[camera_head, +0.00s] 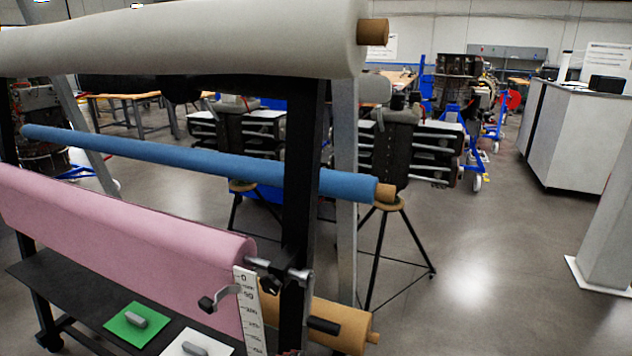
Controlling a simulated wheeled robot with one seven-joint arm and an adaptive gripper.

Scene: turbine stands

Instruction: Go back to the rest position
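My gripper and arm do not show in the head view. The task names no object, only a rest position. Directly ahead stands a dark-framed rack (303,170) holding long rolls. A grey-white roll (180,38) lies across the top, a thin blue roll (200,155) in the middle and a thick pink roll (120,240) below. A brown roll (340,325) sticks out at the lower right of the rack.
A low black shelf (60,290) carries a green sheet (118,333) and a white sheet, each with a small grey piece. A white ruler (250,315) and metal clamp parts are at the rack's post. Right floor (480,260) is clear up to a grey pillar (608,240).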

